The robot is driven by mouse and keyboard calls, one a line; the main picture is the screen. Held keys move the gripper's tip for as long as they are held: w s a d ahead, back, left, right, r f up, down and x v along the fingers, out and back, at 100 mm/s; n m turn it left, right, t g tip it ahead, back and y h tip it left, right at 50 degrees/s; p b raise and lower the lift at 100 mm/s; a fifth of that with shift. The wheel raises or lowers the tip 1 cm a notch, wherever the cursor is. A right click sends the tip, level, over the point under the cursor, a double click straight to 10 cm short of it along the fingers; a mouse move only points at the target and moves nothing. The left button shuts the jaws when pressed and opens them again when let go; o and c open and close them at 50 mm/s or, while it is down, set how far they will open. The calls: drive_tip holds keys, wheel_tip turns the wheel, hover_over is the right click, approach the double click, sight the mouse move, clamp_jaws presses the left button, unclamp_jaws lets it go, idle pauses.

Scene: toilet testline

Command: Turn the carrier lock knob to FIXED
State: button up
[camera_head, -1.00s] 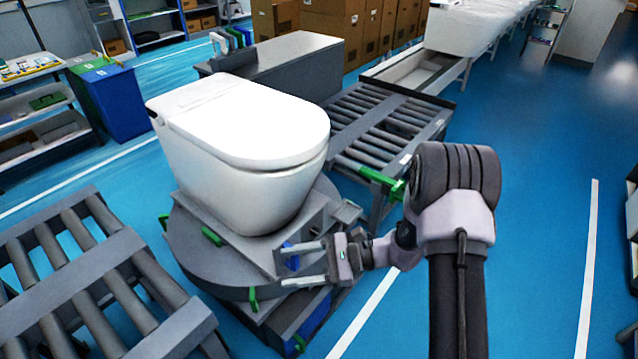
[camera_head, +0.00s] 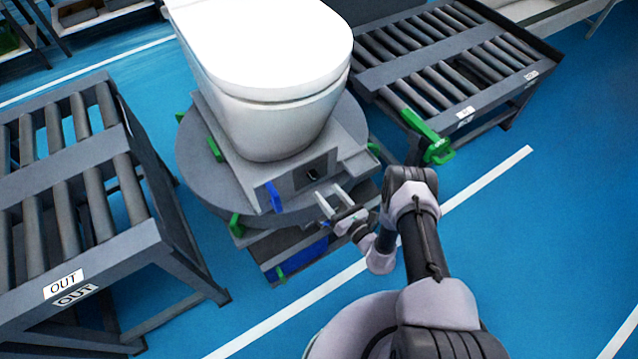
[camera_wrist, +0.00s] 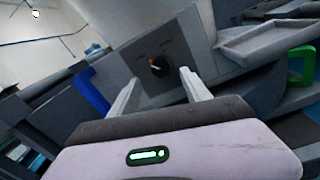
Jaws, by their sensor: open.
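The carrier lock knob (camera_wrist: 158,67) is a small dark round knob with an orange-red mark on a dark square plate (camera_wrist: 177,45) in the wrist view. Labels beside it are too small to read. In the head view the knob (camera_head: 313,174) sits on the front face of the grey carrier (camera_head: 290,185) under the white toilet (camera_head: 265,75). My gripper (camera_head: 330,203) is open and empty, just in front of the plate and slightly right of and below the knob. In the wrist view my gripper's fingers (camera_wrist: 158,88) spread to either side below the knob, apart from it.
A blue lever (camera_head: 274,197) stands left of the knob plate; it also shows in the wrist view (camera_wrist: 90,92). Green handles sit around the turntable (camera_head: 190,160). Roller conveyors stand left (camera_head: 75,200) and right (camera_head: 450,70). Blue floor at right is clear.

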sight(316, 178)
drive_tip(key=b+x, duration=0.1)
drive_tip(key=x, duration=0.5)
drive_tip(key=shift+w+a+b, duration=0.1)
drive_tip(key=shift+w+b, duration=0.1)
drive_tip(key=shift+b, duration=0.15)
clamp_jaws()
